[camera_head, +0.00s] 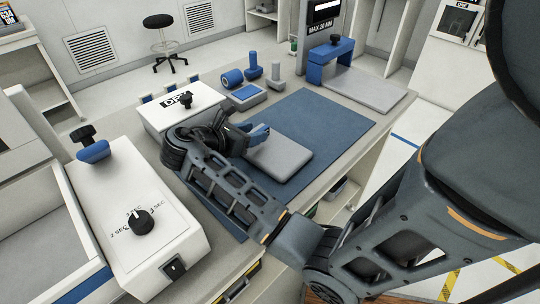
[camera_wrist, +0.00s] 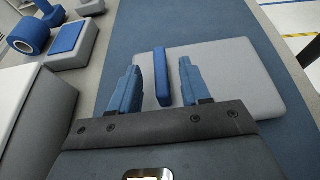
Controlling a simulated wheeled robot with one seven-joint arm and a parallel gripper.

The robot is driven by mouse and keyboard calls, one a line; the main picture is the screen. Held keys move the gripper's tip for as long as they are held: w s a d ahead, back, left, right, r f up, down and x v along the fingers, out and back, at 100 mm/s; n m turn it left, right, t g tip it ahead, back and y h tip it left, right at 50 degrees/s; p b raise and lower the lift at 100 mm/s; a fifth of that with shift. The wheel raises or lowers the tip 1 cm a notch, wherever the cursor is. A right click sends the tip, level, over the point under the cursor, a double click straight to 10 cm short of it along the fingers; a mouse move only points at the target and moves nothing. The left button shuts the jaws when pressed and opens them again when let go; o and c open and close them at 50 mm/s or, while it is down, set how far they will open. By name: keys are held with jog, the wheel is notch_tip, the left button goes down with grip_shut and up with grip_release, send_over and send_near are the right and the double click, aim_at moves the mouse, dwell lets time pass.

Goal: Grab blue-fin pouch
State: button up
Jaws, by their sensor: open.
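The blue-fin pouch (camera_head: 287,158) is a flat grey pad lying on the blue mat. In the wrist view the pouch (camera_wrist: 240,72) shows its upright blue fin (camera_wrist: 161,76) standing near its left part. My gripper (camera_wrist: 160,66) is open, with one blue finger on each side of the fin. A gap shows between the fin and each finger, so the jaws are not closed on it. In the head view my gripper (camera_head: 258,133) is over the pouch's left end, and the fin cannot be told apart from the fingers.
The blue mat (camera_head: 325,110) has free room behind and right of the pouch. A white box with a black knob (camera_head: 160,115) stands close left of my gripper. A blue roll (camera_head: 232,78) and a blue-topped block (camera_head: 244,93) stand behind. A blue arch (camera_head: 330,62) stands farther back.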

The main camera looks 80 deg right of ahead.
jog(key=shift+b+x, duration=0.8)
jog(key=shift+x, duration=0.15)
jog(key=shift+s+d+f+b, duration=0.15)
jog(key=shift+s+d+b, duration=0.1)
jog(key=shift+d+b, duration=0.15)
jog(key=shift+c, duration=0.3)
grip_shut()
